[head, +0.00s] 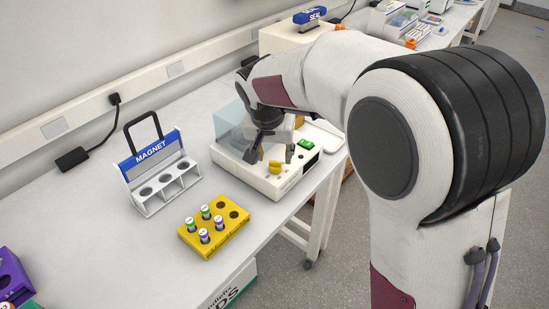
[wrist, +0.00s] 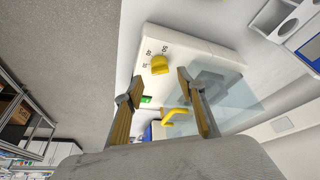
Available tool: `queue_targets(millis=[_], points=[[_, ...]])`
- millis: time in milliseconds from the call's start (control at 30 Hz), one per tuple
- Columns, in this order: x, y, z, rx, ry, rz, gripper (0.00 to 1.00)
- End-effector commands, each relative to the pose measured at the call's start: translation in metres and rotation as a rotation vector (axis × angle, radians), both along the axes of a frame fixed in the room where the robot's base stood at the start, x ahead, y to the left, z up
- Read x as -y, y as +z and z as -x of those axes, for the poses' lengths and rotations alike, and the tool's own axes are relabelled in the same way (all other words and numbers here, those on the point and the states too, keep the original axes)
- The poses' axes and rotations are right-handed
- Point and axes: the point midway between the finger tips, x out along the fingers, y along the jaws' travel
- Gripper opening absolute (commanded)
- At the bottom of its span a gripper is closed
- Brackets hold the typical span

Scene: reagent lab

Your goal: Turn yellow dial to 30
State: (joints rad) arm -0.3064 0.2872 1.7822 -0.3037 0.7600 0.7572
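The yellow dial (head: 274,167) is on the front of a white benchtop device (head: 237,160) with a clear lid. In the wrist view the dial (wrist: 159,64) stands just beyond the gap between my fingertips, with printed numbers beside it, 40 and 50 among them. My gripper (head: 271,155) is open and points down over the device's front. In the wrist view my gripper (wrist: 160,80) has its fingers spread apart, with nothing between them. I cannot tell which number the dial points at.
A green button or display (head: 305,144) is right of the dial. A yellow rack (head: 216,240) with several capped vials stands in front. A white MAGNET rack (head: 153,201) is at left. The clear lid (head: 228,122) rises close behind my gripper.

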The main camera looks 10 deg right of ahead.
Motion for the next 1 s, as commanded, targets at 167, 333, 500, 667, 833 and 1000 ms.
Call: queue_targets(millis=[167,333,500,667,833,1000], points=[[-0.004,0.028,0.010,0.003,0.002,-0.001,0.39],[-0.006,0.048,0.019,0.002,0.002,0.000,0.39],[-0.007,0.062,0.025,0.000,0.001,-0.001,0.39],[-0.007,0.067,0.027,-0.001,0.001,0.000,0.39],[-0.007,0.067,0.028,-0.001,0.001,0.000,0.39],[-0.007,0.067,0.027,-0.001,0.001,0.000,0.39]])
